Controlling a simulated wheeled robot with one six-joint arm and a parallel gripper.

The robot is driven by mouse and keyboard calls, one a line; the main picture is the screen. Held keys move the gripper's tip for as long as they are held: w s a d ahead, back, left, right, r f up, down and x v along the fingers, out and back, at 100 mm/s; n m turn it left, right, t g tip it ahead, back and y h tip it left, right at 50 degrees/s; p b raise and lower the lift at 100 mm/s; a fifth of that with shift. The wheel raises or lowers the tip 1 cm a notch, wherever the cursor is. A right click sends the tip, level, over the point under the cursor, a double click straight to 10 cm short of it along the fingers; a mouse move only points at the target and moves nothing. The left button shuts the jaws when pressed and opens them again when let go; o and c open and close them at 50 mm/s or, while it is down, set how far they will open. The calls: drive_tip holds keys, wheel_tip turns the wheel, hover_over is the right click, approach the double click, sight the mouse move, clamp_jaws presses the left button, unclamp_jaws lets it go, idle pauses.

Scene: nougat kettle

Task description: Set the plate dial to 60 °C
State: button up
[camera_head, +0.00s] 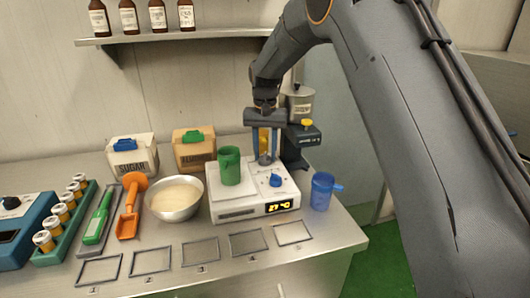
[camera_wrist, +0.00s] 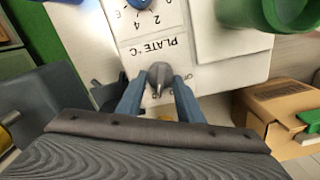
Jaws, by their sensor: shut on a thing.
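The white hot plate (camera_head: 226,211) stands on the steel bench, and its display (camera_head: 278,206) seems to read 27 °C. My gripper (camera_head: 265,158) reaches down over the back right of the plate. In the wrist view its two blue-grey fingers (camera_wrist: 159,95) are shut on a grey dial (camera_wrist: 160,72), beside the printed label PLATE °C (camera_wrist: 153,46) and an OFF mark. The dial's exact pointer setting cannot be read. A separate blue dial (camera_head: 276,181) sits nearer the plate's front; its edge and numbers show at the top of the wrist view.
A green beaker (camera_head: 229,167) stands on the plate's left part. A blue jug (camera_head: 322,190) stands to the right, and a metal bowl (camera_head: 174,210) to the left. Boxes (camera_head: 194,153) stand behind. A dark device with a yellow knob (camera_head: 307,123) is close behind my gripper.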

sight(265, 154)
drive_tip(key=shift+w+r, duration=0.1)
drive_tip(key=shift+r, duration=0.05)
drive_tip(key=o, duration=1)
drive_tip(key=shift+r+b, duration=1.05)
drive_tip(key=shift+r, duration=2.8)
